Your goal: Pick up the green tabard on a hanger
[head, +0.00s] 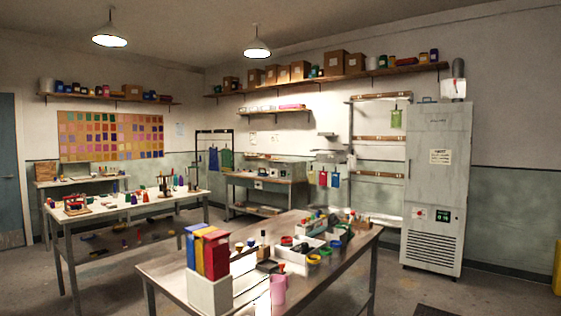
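A green garment (227,158) that looks like the tabard hangs from a dark metal rail rack (215,131) near the far corner of the room. A blue garment (213,159) hangs just to its left on the same rack. The green garment is small and far off, so its hanger cannot be made out. Neither of my grippers is in the head view.
A workbench (172,261) with binders, a pink cup and trays stands in front. Another table (160,206) stands at left, and a low bench (262,181) right of the rack. A grey cabinet (436,160) stands at right. Floor (110,285) is open between the tables.

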